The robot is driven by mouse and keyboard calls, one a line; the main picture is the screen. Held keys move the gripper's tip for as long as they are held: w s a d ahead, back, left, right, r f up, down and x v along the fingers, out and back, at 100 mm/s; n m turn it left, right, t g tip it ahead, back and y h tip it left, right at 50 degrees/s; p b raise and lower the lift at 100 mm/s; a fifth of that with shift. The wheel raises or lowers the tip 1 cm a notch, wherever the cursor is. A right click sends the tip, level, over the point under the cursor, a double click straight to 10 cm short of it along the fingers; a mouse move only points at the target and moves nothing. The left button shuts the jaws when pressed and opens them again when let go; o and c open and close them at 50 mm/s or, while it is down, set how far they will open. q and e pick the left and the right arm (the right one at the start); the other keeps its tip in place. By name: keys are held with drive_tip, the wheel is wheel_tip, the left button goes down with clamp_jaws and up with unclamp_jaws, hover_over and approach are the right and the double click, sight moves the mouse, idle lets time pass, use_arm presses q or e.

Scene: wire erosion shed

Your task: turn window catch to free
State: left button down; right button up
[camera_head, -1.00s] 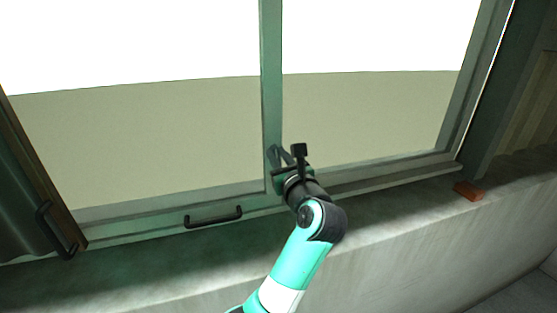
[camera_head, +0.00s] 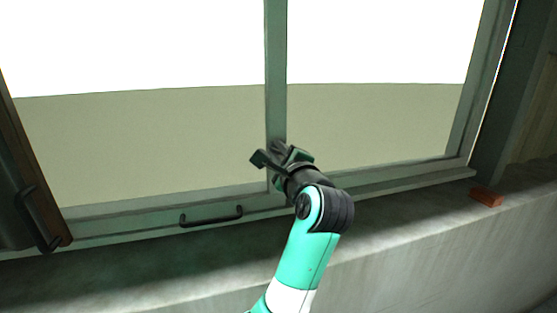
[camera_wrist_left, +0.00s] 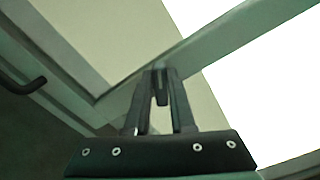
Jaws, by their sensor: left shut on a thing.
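The window catch is a small dark piece at the foot of the green upright between the two panes; in the left wrist view the catch (camera_wrist_left: 161,90) shows between my fingertips. My left gripper (camera_head: 280,165) is at the foot of that upright, with its wrist rolled to the left. In the left wrist view my left gripper (camera_wrist_left: 161,78) is shut on the catch, its two dark fingers on either side. In the head view the gripper hides most of the catch, so its exact angle cannot be told. My right gripper is not in view.
The window's lower rail carries a black bar handle (camera_head: 211,217) left of my arm. A concrete sill (camera_head: 400,221) runs below the frame. A reddish block (camera_head: 486,197) lies on the sill at the right. A dark panel with a handle (camera_head: 38,222) stands at the left edge.

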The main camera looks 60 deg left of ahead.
use_arm(q)
drive_tip(key=n+b, duration=0.1)
drive_tip(key=n, duration=0.2)
drive_tip(key=shift+s+f+b, duration=0.1)
drive_tip(key=shift+f+b, duration=0.2)
drive_tip(key=shift+b, duration=0.1)
drive_tip(key=shift+n+b, duration=0.55)
drive_tip(key=shift+n, duration=0.75)
drive_tip(key=c, duration=0.8)
unclamp_jaws()
drive_tip(key=shift+o, duration=0.2)
drive_tip(key=s+d+b, duration=0.1)
drive_tip(key=d, duration=1)
drive_tip(key=shift+s+d, duration=0.25)
drive_tip(key=shift+s, duration=0.15)
